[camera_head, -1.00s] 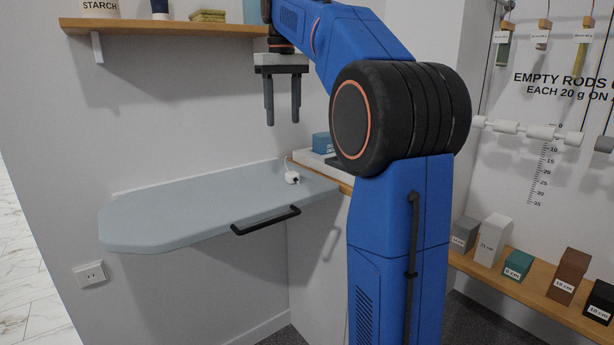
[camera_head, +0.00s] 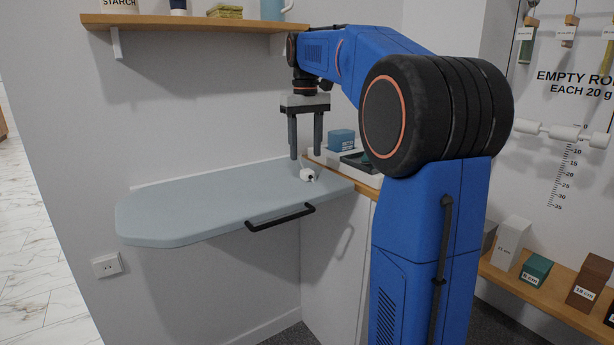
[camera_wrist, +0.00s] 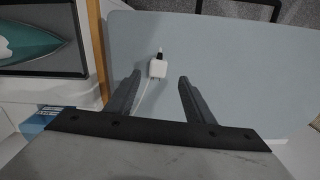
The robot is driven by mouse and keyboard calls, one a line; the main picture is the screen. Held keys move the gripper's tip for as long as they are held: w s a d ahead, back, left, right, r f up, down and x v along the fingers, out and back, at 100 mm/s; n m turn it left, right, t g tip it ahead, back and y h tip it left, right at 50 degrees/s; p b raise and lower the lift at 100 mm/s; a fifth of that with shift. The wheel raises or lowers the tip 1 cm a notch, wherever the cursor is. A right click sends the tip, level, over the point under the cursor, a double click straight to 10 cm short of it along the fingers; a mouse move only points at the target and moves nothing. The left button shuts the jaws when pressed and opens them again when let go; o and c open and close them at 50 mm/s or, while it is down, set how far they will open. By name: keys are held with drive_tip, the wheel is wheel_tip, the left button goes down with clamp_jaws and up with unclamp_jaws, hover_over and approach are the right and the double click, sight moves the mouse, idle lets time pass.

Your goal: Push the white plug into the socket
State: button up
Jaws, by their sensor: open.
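The white plug (camera_head: 308,174) lies on the grey-blue fold-down board (camera_head: 215,205), near its back right end. In the wrist view the plug (camera_wrist: 158,67) is a white block with a dark part and a pale tip at its far end, and a white cord runs from it toward the left finger. My gripper (camera_head: 305,157) is open and empty, pointing down just above the plug. In the wrist view the plug sits ahead of and between the fingertips (camera_wrist: 158,78), apart from them. The wall socket (camera_head: 107,265) is a white plate low on the wall, below the board's left end.
A black handle bar (camera_head: 280,217) sticks out from the board's front edge. A wooden shelf (camera_head: 190,22) hangs above. A counter with a blue box (camera_head: 341,140) is right of the board. The wall around the socket is clear.

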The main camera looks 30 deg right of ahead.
sight(307, 170)
drive_tip(key=shift+d+f, duration=0.15)
drive_tip(key=shift+f, duration=2.75)
drive_tip(key=c, duration=1.1)
